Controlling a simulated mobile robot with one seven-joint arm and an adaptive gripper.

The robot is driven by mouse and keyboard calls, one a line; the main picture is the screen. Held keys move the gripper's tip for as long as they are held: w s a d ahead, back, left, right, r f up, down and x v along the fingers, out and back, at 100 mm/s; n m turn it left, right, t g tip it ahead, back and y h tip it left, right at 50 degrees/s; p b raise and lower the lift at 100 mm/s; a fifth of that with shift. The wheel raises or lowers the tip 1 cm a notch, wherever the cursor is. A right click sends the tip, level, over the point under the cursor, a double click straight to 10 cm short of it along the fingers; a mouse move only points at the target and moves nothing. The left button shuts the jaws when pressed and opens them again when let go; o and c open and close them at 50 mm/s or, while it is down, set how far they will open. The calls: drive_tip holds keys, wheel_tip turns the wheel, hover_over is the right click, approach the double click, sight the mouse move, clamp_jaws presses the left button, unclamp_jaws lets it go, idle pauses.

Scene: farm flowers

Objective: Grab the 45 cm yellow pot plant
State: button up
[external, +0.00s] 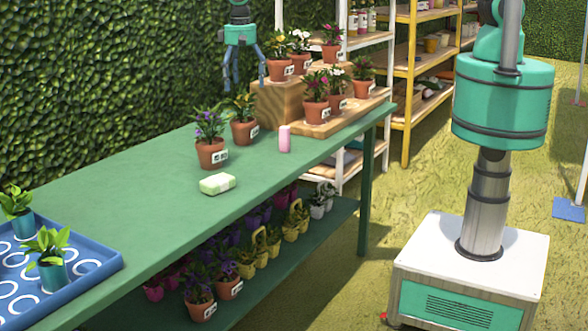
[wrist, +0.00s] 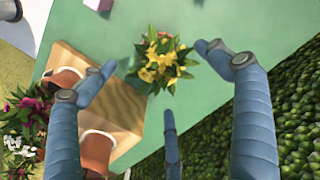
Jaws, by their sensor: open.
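The yellow-flowered pot plant (external: 243,120) stands upright on the green table near its back edge, in a terracotta pot with a white tag too small to read. My gripper (external: 245,80) is open and empty, fingers pointing down, above and apart from the plant. In the wrist view the blooms appear between the spread fingers of my gripper (wrist: 155,72).
A purple-flowered pot (external: 211,140) stands close to the left. A wooden step stand (external: 275,106) with several potted flowers is close to the right. The hedge (external: 130,60) borders the back.

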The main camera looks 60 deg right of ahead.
drive_tip(key=shift+f+b, duration=0.25)
drive_tip(key=shift+b, duration=0.5)
drive_tip(key=shift+r, duration=0.2)
drive_tip(key=shift+f, duration=0.1)
hover_over(243, 130)
drive_tip(key=w+d, duration=0.2)
drive_tip(key=d, duration=0.1)
wheel_tip(243, 130, down, 8)
drive_tip(key=shift+a+f+b, duration=0.15)
drive_tip(key=shift+f+b, duration=0.1)
drive_tip(key=shift+b, duration=0.2)
drive_tip(key=shift+f+b, duration=0.35)
drive_tip(key=shift+f, duration=2.25)
drive_tip(key=shift+c, duration=0.5)
